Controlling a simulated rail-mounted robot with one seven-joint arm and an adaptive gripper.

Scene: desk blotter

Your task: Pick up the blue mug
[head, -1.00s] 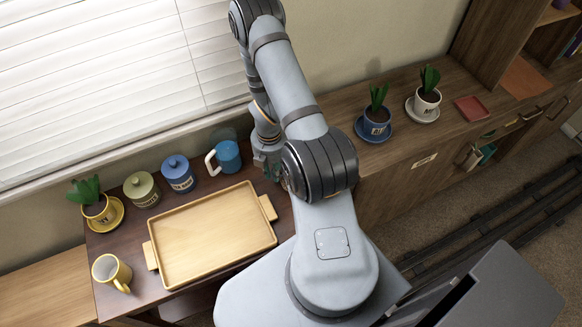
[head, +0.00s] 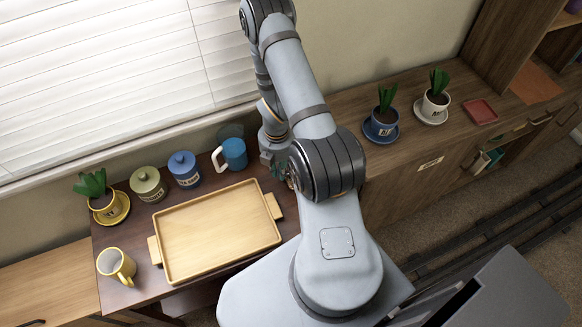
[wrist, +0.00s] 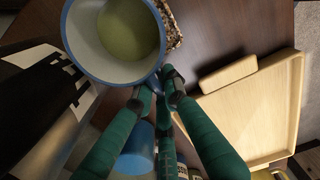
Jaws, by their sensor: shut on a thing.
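A blue-rimmed mug (wrist: 79,62) with a pale inside fills the top left of the wrist view, its open mouth facing the camera. My gripper (wrist: 160,88), with green fingers, is shut on it at the lower right of the rim, apparently at the handle. In the head view my gripper (head: 273,157) is mostly behind my arm, and this mug is hidden there. Whether it touches the desk cannot be told.
A wooden tray (head: 215,230) lies in front of my gripper; its rim also shows in the wrist view (wrist: 290,100). A blue jar (head: 184,171), a green jar (head: 148,185), a potted plant (head: 103,203) and a yellow mug (head: 117,265) stand left. Two potted plants stand right.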

